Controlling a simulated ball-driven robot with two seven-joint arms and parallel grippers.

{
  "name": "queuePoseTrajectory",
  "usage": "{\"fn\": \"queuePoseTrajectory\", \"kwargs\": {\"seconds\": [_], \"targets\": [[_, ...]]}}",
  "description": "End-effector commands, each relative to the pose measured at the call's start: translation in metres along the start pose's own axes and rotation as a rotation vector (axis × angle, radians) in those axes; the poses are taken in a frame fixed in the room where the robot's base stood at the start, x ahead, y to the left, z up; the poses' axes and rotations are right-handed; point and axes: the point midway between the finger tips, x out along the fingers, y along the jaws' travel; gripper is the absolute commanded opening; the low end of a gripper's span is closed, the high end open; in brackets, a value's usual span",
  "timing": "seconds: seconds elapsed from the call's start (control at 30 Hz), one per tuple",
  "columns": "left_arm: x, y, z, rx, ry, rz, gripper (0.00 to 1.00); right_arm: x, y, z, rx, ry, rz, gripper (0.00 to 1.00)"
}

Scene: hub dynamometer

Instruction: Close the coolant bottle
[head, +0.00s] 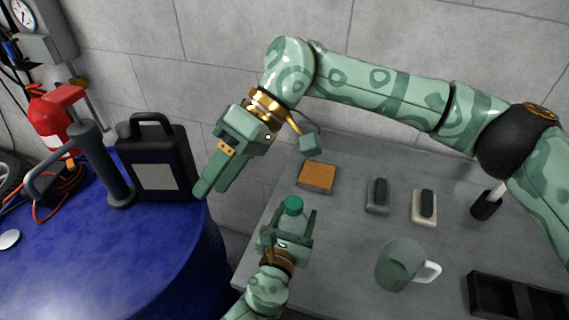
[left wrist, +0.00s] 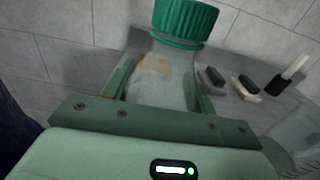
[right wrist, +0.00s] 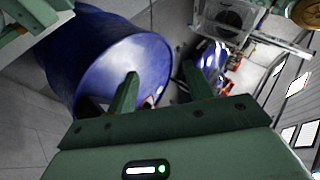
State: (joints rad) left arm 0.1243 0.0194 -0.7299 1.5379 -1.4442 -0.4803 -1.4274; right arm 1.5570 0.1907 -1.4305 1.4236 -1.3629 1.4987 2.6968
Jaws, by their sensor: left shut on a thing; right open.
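The coolant bottle (left wrist: 165,78) is a clear bottle with a ribbed green cap (left wrist: 185,20). The cap sits on top of the bottle's neck; I cannot tell whether it is tight. In the head view the green cap (head: 293,205) shows just above my left gripper (head: 288,222). The left gripper is shut on the bottle, with one finger on each side of its body, at the grey table's left part. My right gripper (head: 211,188) is open and empty, up and to the left of the bottle, angled down. Its fingers also show in the right wrist view (right wrist: 160,90).
On the grey table (head: 345,235) are an orange-brown sponge-like block (head: 316,177), two erasers or brushes (head: 377,195) (head: 425,207), a mug (head: 400,264) and a dark tray (head: 515,298). A blue drum (head: 110,260) at left carries a black jug (head: 158,160).

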Motion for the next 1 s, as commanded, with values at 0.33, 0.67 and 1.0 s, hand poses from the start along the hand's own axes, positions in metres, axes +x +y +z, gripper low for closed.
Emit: {"fn": "queuePoseTrajectory", "kwargs": {"seconds": [0.33,0.67,1.0], "targets": [[0.0,0.0,0.0,0.0,0.0,0.0,0.0,-0.07,-0.075,-0.125,-0.42,0.842,-0.216,0.51],[0.0,0.0,0.0,0.0,0.0,0.0,0.0,-0.143,0.015,-0.173,-0.254,1.228,0.409,0.51],[0.0,0.0,0.0,0.0,0.0,0.0,0.0,-0.083,0.111,-0.069,-0.262,0.36,0.885,0.51]]}}
